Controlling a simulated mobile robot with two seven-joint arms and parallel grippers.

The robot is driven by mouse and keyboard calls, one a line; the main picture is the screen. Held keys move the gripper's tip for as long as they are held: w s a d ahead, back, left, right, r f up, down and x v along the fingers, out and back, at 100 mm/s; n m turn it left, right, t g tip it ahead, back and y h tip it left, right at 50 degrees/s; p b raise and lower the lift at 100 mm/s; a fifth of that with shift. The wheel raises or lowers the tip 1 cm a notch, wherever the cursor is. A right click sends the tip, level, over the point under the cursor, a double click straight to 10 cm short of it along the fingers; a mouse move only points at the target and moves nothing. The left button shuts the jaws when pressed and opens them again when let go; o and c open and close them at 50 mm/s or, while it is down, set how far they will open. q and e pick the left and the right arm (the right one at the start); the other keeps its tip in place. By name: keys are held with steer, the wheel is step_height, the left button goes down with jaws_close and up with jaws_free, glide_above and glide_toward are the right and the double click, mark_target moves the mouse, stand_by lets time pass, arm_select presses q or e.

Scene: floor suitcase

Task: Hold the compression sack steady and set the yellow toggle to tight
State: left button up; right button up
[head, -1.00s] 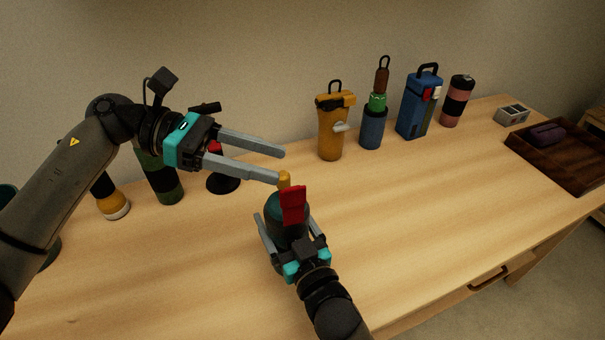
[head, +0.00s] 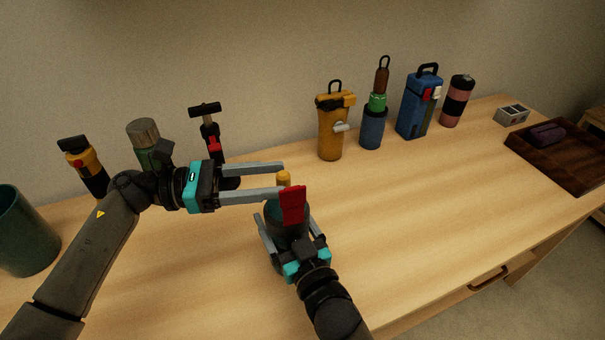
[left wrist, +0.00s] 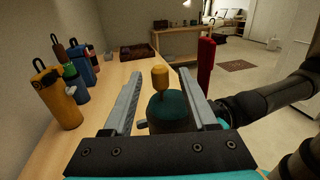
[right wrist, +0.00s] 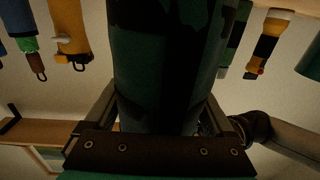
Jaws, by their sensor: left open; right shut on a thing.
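The compression sack (head: 273,210) is a dark green, patterned cylinder standing upright on the table. My right gripper (head: 284,222) is shut on its sides, and the sack fills the right wrist view (right wrist: 165,60) between the fingers. The yellow toggle (head: 284,178) stands up from the sack's top. A red upright piece (head: 292,204) is at the near side of the top. My left gripper (head: 283,182) is open and level, with its fingertips on either side of the toggle. In the left wrist view the toggle (left wrist: 160,78) is midway between the fingers, with gaps on both sides.
A yellow bottle (head: 331,130), a blue-green bottle (head: 372,128), a blue box-shaped bottle (head: 417,108) and a pink-black can (head: 457,100) stand along the wall. Several items stand behind my left arm. A wooden tray (head: 572,172) lies at right. The middle right of the table is clear.

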arm_select(q)
steer(key=d, duration=0.5)
steer(key=shift+w+d, duration=0.2)
steer(key=shift+d, duration=0.15)
steer(key=shift+c, duration=0.3)
jaws_close()
stand_by(0.8)
